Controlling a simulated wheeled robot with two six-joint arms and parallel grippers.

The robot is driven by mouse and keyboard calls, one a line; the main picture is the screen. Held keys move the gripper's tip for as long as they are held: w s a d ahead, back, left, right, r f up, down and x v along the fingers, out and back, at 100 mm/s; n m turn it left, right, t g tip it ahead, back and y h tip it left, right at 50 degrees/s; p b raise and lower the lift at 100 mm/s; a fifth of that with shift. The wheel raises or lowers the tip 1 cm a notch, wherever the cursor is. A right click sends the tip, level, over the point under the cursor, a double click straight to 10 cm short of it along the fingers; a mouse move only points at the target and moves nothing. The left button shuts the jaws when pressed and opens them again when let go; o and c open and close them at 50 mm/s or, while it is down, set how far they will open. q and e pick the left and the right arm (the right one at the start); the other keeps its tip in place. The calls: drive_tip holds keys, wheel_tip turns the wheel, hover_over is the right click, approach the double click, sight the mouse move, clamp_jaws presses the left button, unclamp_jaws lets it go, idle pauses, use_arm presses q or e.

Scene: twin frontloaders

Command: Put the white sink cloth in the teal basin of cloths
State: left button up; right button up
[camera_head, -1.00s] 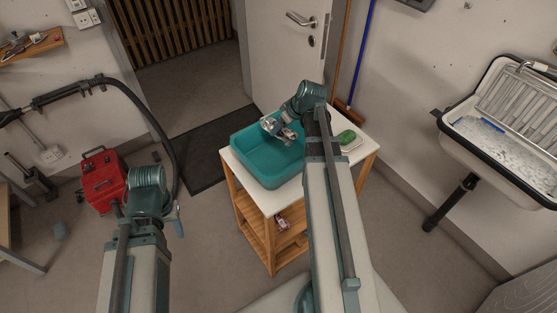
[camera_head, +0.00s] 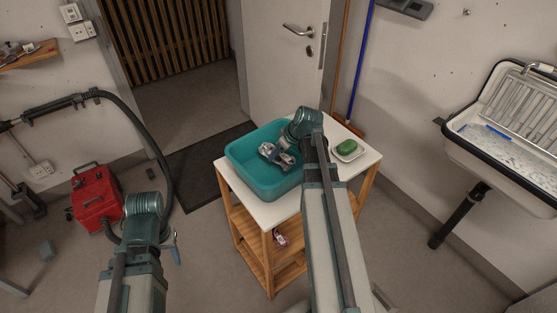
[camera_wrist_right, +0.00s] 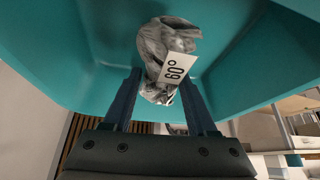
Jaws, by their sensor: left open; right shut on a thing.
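The teal basin (camera_head: 243,166) stands on the white top of a small wooden trolley. My right gripper (camera_head: 276,155) reaches over the basin and is shut on a crumpled grey-white cloth (camera_wrist_right: 165,50) with a white "60°" tag. In the right wrist view the cloth hangs between the fingers (camera_wrist_right: 160,100), with the teal basin wall (camera_wrist_right: 90,50) close around it. I cannot tell whether it touches the basin floor. No other cloths are clearly visible in the basin. My left gripper (camera_head: 174,245) is open and empty, low at the left, largely hidden by its arm.
A green soap (camera_head: 347,147) lies in a white dish right of the basin. The trolley's lower shelf holds a small pink-white item (camera_head: 281,239). A wall sink (camera_head: 500,150) is at the right, a red machine (camera_head: 97,200) with a black hose at the left.

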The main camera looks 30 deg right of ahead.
sight(279, 158)
use_arm(q)
drive_tip(key=shift+f+b, duration=0.45)
drive_tip(key=shift+f, duration=0.5)
use_arm(e)
drive_tip(key=shift+f, duration=1)
drive_tip(key=shift+f+b, duration=0.6)
drive_tip(key=shift+b, duration=0.05)
drive_tip(key=o, duration=1.3)
use_arm(q)
drive_tip(key=shift+f, duration=0.6)
use_arm(e)
drive_tip(key=shift+o, duration=0.2)
use_arm(q)
drive_tip(key=shift+r, duration=0.1)
use_arm(e)
drive_tip(key=shift+r, duration=0.1)
drive_tip(key=shift+r+p, duration=0.45)
drive_tip(key=shift+p, duration=0.1)
drive_tip(key=p+v, duration=1)
drive_tip(key=v, duration=0.2)
drive_tip(key=shift+r+p, duration=0.1)
drive_tip(key=shift+p, duration=0.3)
use_arm(q)
wheel_tip(279, 158, up, 12)
drive_tip(key=shift+f, duration=0.25)
